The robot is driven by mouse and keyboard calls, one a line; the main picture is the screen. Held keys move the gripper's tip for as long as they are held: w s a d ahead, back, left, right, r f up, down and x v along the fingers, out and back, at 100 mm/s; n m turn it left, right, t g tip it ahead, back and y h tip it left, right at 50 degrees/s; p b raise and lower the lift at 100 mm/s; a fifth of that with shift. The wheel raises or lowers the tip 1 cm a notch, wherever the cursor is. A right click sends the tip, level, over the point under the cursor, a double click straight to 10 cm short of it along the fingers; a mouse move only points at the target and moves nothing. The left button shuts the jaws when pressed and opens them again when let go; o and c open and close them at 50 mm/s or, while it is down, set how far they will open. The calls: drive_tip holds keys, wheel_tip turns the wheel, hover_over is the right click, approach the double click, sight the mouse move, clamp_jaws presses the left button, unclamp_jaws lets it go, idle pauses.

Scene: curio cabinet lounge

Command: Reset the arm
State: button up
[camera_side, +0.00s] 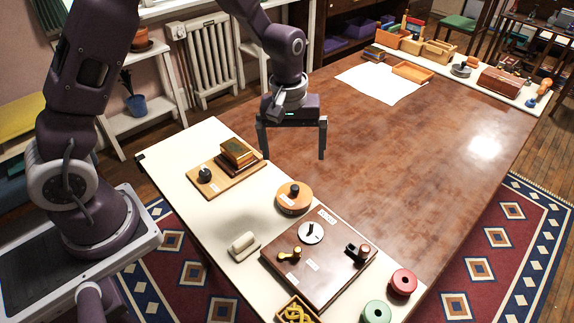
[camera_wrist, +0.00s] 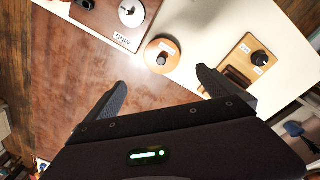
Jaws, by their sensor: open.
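My gripper (camera_side: 293,150) is open and empty, held above the far-left part of the brown wooden table (camera_side: 390,150). In the wrist view my gripper (camera_wrist: 162,85) shows its two dark fingers wide apart with nothing between the tips. A round wooden piece with a dark knob (camera_side: 294,197) sits on the cream strip in front of my gripper; it also shows in the wrist view (camera_wrist: 160,62), beyond the fingertips. A wooden board (camera_side: 215,187) with a black knob and stacked book-like blocks lies to the left of it.
A dark brown panel (camera_side: 318,275) with a dial, a brass handle and another fitting lies at the front. A cream block (camera_side: 243,246), a red ring (camera_side: 403,282) and a green ring (camera_side: 376,312) lie near it. The table's middle is clear; trays (camera_side: 413,72) stand at the back.

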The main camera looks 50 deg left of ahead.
drive_tip(key=s+r+m+t, duration=0.25)
drive_tip(key=s+r, duration=0.35)
drive_tip(key=r, duration=0.7)
drive_tip(key=s+r+m+t, duration=0.1)
drive_tip(key=s+r+m, duration=0.2)
drive_tip(key=s, duration=0.6)
drive_tip(key=s+a+r+m+t, duration=0.1)
drive_tip(key=s+r+m, duration=0.2)
drive_tip(key=s, duration=0.6)
drive_tip(key=shift+r, duration=0.35)
